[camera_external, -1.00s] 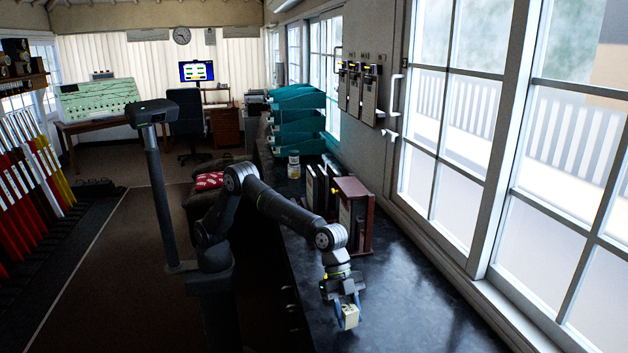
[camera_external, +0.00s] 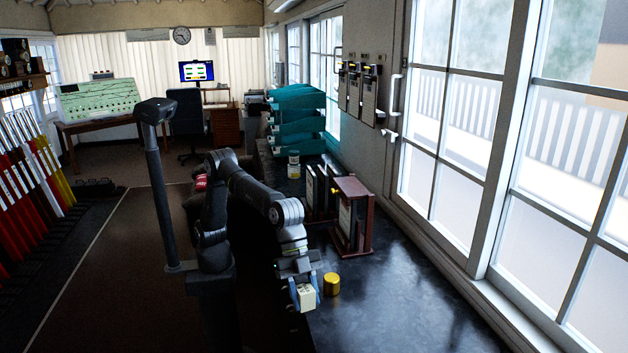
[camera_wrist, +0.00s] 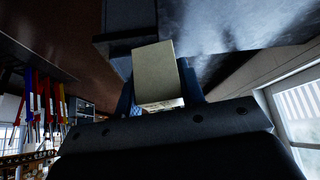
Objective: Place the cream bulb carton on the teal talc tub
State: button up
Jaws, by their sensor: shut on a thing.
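My gripper (camera_external: 304,292) has its blue fingers shut on the cream bulb carton (camera_external: 306,298), a small box with faint markings on one face. It is near the dark counter's left front edge, left of a yellow cylinder. In the wrist view, the carton (camera_wrist: 157,72) stands up between the blue fingers, with its plain broad face towards the camera. I cannot make out a teal talc tub in any view.
The yellow cylinder (camera_external: 331,284) stands on the dark counter (camera_external: 400,310) close to my gripper. A brown wooden case (camera_external: 352,215) and dark binders stand behind it. A small jar (camera_external: 293,166) and teal trays (camera_external: 297,120) are farther back. The right front counter is clear.

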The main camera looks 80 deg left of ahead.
jog(key=w+a+r+n+t+y, duration=0.15)
jog(key=w+a+r+n, duration=0.4)
jog(key=w+a, duration=0.6)
jog(key=w+a+r+n+t+y, duration=0.1)
jog(key=w+a+r+n+t, duration=0.25)
jog(key=w+a+r, duration=0.6)
jog(key=w+a+r+n+y, duration=0.1)
jog(key=w+a+n+y, duration=0.3)
jog(key=a, duration=0.6)
jog(key=w+a+r+n+h, duration=0.1)
jog(key=w+a, duration=0.4)
jog(key=a, duration=0.5)
jog(key=w+a+n+y, duration=0.25)
jog(key=w+a, duration=0.25)
jog(key=a, duration=0.5)
jog(key=n+g+y, duration=0.4)
jog(key=n+y, duration=0.1)
jog(key=n, duration=0.8)
send_over(294, 151)
jog(key=f, duration=0.8)
jog(key=shift+d+f, duration=0.3)
jog(key=shift+d, duration=0.1)
jog(key=shift+s+a+f, duration=0.1)
jog(key=shift+a+f, duration=0.05)
jog(key=shift+f, duration=1.9)
jog(key=shift+f, duration=0.15)
